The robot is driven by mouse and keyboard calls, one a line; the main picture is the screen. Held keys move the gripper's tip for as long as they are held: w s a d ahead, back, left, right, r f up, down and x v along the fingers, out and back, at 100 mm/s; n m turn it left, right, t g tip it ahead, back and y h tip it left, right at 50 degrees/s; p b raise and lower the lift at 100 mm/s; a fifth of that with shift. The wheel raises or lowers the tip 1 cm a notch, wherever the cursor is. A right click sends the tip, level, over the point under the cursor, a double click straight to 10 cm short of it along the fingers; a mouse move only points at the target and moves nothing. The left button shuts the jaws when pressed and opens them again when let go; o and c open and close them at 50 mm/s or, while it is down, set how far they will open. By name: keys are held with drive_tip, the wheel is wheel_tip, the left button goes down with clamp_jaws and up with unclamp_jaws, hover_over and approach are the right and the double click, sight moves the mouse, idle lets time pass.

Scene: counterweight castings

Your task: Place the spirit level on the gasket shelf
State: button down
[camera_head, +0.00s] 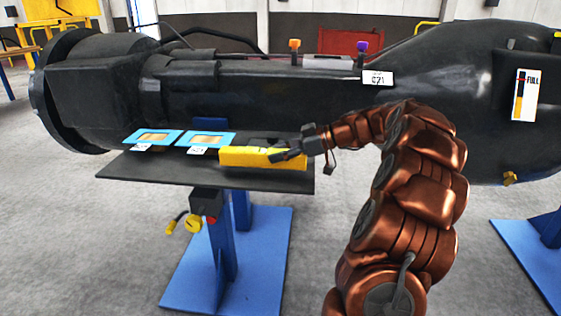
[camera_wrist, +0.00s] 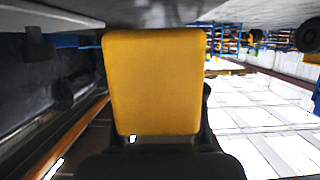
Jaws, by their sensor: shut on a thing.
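The spirit level (camera_head: 250,157) is a long yellow bar in the head view, lying level over the right part of the dark gasket shelf (camera_head: 185,173). I cannot tell whether it touches the shelf or hangs just above it. My gripper (camera_head: 285,154) comes in from the right and is shut on the right part of the level. In the wrist view the yellow level (camera_wrist: 155,80) fills the middle, and the dark gripper parts show below and beside it. The far finger is hidden.
Two blue-framed gaskets (camera_head: 183,138) with small labels lie on the shelf's left and middle. A large black casting (camera_head: 270,88) runs close behind the shelf. A blue stand (camera_head: 228,265) is below, with a yellow-knobbed dark box (camera_head: 206,203) under the shelf's front edge.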

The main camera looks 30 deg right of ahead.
drive_tip(key=shift+d+f, duration=0.1)
drive_tip(key=shift+f, duration=1.25)
drive_tip(key=shift+f, duration=0.2)
drive_tip(key=c, duration=0.7)
unclamp_jaws()
drive_tip(key=shift+s+r, duration=0.1)
drive_tip(key=shift+r, duration=0.05)
drive_tip(key=shift+r, duration=0.1)
drive_tip(key=v, duration=1.2)
